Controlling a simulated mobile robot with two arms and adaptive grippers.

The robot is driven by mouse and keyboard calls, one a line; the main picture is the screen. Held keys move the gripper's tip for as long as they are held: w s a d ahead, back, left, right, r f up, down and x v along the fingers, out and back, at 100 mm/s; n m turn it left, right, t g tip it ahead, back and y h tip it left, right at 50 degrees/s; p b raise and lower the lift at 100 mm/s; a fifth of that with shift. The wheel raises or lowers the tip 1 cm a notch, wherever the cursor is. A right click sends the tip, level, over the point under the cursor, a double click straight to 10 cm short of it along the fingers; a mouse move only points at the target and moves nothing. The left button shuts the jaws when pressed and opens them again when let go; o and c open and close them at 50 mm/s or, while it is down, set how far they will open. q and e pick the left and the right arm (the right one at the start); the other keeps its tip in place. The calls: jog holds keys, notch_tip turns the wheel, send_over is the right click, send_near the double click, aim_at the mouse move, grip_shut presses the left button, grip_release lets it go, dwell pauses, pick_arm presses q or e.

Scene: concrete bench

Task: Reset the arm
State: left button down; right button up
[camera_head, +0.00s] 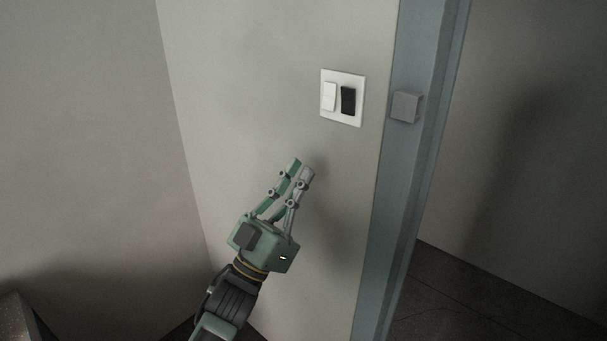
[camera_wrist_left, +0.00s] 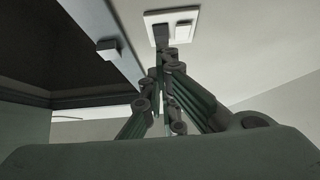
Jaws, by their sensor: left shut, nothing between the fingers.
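My left gripper (camera_head: 301,168) is green and grey and points up and to the right in the head view. Its fingers are shut with nothing between them. It is in front of the wall, below and left of a white switch plate (camera_head: 342,119) and apart from it. The plate holds a white rocker (camera_head: 329,96) and a black rocker (camera_head: 348,101). In the left wrist view the closed fingertips (camera_wrist_left: 164,62) overlap the lower part of the view of the plate (camera_wrist_left: 187,14). My right gripper is not in view.
A blue-grey door frame (camera_head: 405,170) stands right of the switch plate, with a small grey box (camera_head: 405,106) on it. Beyond it are an opening and a dark floor (camera_head: 450,300). A wall corner lies left of my arm. A dark block edge (camera_head: 15,318) shows at lower left.

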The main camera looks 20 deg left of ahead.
pick_arm(q)
jog(key=shift+s+r, duration=0.1)
jog(key=w+a+f+n+g+y, duration=0.1)
jog(key=w+f+n+g+y, duration=0.15)
jog(key=f, duration=1.05)
jog(key=w+a+f+n+g+y, duration=0.1)
jog(key=w+f+g+y, duration=0.25)
jog(key=f, duration=0.95)
jog(key=s+f+g+y, duration=0.1)
jog(key=s+f+g, duration=0.2)
jog(key=f, duration=0.9)
jog(key=s+f+g+y, duration=0.1)
jog(key=s+f+g, duration=0.15)
jog(key=f, duration=1.05)
jog(key=s+a+f+m+g, duration=0.1)
jog(key=s+f+g, duration=0.7)
jog(key=s+f, duration=1.95)
jog(key=s+f+g, duration=0.1)
jog(key=s+g, duration=0.1)
jog(key=s, duration=0.7)
jog(key=s+f+g+y, duration=0.1)
jog(key=s+f+g, duration=0.1)
jog(key=s, duration=0.7)
jog(key=shift+a+m, duration=0.45)
jog(key=shift+s+g, duration=0.1)
jog(key=shift+g, duration=0.15)
